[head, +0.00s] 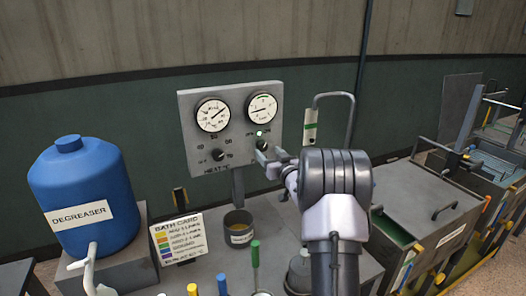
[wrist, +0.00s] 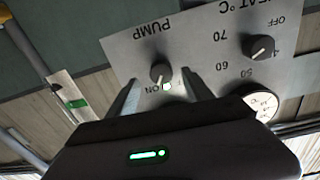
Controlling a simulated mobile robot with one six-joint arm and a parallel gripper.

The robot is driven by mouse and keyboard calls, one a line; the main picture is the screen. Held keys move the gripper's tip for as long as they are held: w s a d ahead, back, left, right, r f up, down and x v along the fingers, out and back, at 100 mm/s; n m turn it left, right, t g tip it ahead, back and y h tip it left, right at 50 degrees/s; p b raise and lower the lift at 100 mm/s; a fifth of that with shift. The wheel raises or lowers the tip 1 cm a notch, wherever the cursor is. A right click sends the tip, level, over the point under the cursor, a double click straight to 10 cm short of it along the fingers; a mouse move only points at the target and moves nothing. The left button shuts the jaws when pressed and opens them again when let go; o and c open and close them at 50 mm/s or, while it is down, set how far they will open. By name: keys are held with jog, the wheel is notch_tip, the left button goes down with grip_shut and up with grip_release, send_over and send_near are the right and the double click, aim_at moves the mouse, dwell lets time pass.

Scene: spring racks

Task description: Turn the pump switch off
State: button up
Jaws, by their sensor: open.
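The pump switch is a dark round knob (wrist: 161,72) on the grey control panel (wrist: 125,48), beside the word PUMP, which appears upside down in the wrist view. The marking ON and a small bright lamp (wrist: 167,86) are close to it; the knob's pointer is too small to read surely. In the head view the knob (head: 262,145) sits below the right gauge. My gripper (wrist: 160,77) is open, its two fingers on either side of the knob in the picture; whether they touch it I cannot tell. In the head view my gripper (head: 270,157) is at the panel's lower right.
The heat knob (wrist: 258,47) is beside the pump knob on the panel. Two gauges (head: 212,115) are above. A hooked pipe (head: 333,97) rises right of the panel. A blue degreaser drum (head: 82,185), bath card (head: 178,238) and cup (head: 239,228) stand left and below.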

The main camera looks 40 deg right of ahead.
aim_at(264, 148)
jog(key=x, duration=0.4)
jog(key=shift+a, duration=0.1)
grip_shut()
jog(key=shift+f+n+b, duration=0.1)
jog(key=shift+n+b, duration=0.2)
jog(key=shift+b, duration=0.25)
jog(key=shift+f+n+b, duration=0.15)
jog(key=shift+n+b, duration=0.75)
jog(key=shift+b, duration=0.3)
jog(key=n+b, duration=0.2)
jog(key=shift+n+b, duration=0.4)
jog(key=n+b, duration=0.3)
jog(key=shift+n, duration=0.3)
jog(key=shift+r+n+b, duration=0.2)
jog(key=shift+n+b, duration=0.85)
jog(key=shift+n, duration=0.75)
